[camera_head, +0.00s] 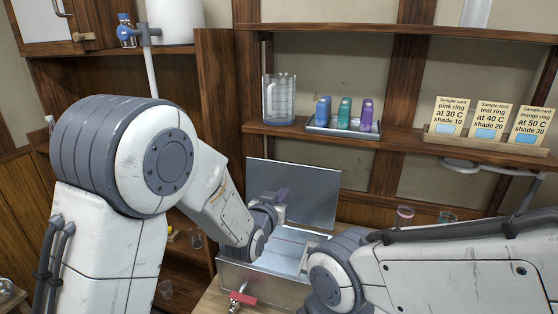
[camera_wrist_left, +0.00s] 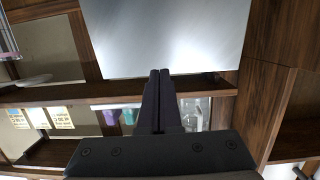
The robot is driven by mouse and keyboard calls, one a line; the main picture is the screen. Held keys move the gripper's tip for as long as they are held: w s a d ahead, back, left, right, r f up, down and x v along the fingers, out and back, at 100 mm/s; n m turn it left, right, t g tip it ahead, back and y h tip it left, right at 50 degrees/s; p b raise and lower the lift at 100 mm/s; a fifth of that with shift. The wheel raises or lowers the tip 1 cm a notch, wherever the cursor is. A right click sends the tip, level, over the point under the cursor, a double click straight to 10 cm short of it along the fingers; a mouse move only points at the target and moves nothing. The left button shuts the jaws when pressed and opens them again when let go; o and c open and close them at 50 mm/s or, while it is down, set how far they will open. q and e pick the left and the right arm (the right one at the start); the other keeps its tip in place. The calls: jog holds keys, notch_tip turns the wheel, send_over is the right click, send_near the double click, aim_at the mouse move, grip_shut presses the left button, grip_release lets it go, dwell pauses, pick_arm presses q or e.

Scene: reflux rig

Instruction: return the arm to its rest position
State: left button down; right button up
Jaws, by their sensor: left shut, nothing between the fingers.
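My left arm comes in from the left, and its gripper (camera_head: 278,197) is above the open metal box (camera_head: 262,284), in front of the raised lid (camera_head: 312,190). In the left wrist view the two dark fingers (camera_wrist_left: 159,74) lie together with nothing between them. The lid also shows there as a bright panel (camera_wrist_left: 165,35) beyond the fingertips. My right arm reaches in from the right, low in front of the box; its gripper cannot be made out.
A shelf above holds a glass beaker (camera_head: 279,98), a tray (camera_head: 340,132) with blue, green and purple clips, and three sample cards (camera_head: 490,119). A red valve (camera_head: 242,299) is on the box front. A wooden post (camera_head: 216,130) stands left of the box.

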pick_arm(q)
jog(key=s+d+f+m+g+y, duration=0.15)
jog(key=s+g, duration=0.35)
jog(key=s, duration=0.5)
jog(key=s+f+m+g, duration=0.1)
jog(key=s+f+g, duration=0.25)
jog(key=s, duration=0.65)
jog(key=s+a+g+y, duration=0.1)
jog(key=s+a+g, duration=0.2)
jog(key=s, duration=0.6)
jog(key=s+a+g+y, duration=0.1)
jog(key=s+a+g, duration=0.2)
jog(key=s, duration=0.5)
jog(key=shift+s+a+m+y, duration=0.35)
jog(key=shift+s+a+m, duration=0.05)
jog(key=shift+a+m, duration=0.1)
